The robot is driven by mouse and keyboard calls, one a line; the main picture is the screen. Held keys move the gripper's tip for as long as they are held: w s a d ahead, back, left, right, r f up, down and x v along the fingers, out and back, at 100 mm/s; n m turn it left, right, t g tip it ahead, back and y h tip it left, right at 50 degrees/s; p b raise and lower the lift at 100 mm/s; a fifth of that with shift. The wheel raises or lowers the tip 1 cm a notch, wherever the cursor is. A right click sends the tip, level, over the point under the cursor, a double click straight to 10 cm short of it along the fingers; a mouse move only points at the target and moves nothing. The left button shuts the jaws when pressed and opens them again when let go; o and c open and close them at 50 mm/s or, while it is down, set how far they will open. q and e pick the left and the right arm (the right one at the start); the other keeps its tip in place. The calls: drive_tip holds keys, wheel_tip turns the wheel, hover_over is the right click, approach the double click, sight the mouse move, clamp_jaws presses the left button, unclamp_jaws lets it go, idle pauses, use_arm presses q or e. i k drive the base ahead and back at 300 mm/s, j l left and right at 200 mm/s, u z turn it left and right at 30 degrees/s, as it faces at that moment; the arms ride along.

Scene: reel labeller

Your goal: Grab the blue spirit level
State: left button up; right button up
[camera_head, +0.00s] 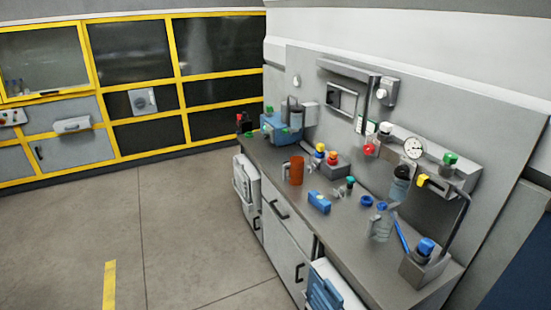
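A small blue block-shaped thing (319,203), which looks like the blue spirit level, lies on the grey workbench (345,240) near its front edge. It lies to the right of an orange-brown cylinder (296,170). A pale mark shows on it, but it is too small to make out a vial for certain. Nothing covers it. Neither of my grippers shows in the head view.
Bottles with blue caps (382,225), a grey holder (425,268) and a thin blue stick (401,236) stand to the right. A blue machine (282,128) stands at the far left end. Grey drawers (280,215) lie below. The floor (180,220) at left is clear.

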sight(315, 198)
drive_tip(key=i+z, duration=0.2)
drive_tip(key=i, duration=0.3)
drive_tip(key=i+j+z, duration=0.2)
drive_tip(key=i, duration=0.25)
drive_tip(key=i+j+z, duration=0.2)
drive_tip(key=i, duration=0.3)
drive_tip(key=i+j+z, duration=0.2)
drive_tip(key=i, duration=0.25)
drive_tip(key=i+j+z, duration=0.2)
drive_tip(key=z, duration=0.2)
drive_tip(key=i+j+z, duration=0.25)
drive_tip(key=z, duration=0.15)
drive_tip(key=i+j+z, duration=0.15)
drive_tip(key=j+z, duration=0.25)
drive_tip(key=i+j+z, duration=0.1)
drive_tip(key=j+z, duration=0.7)
drive_tip(key=i+j, duration=0.05)
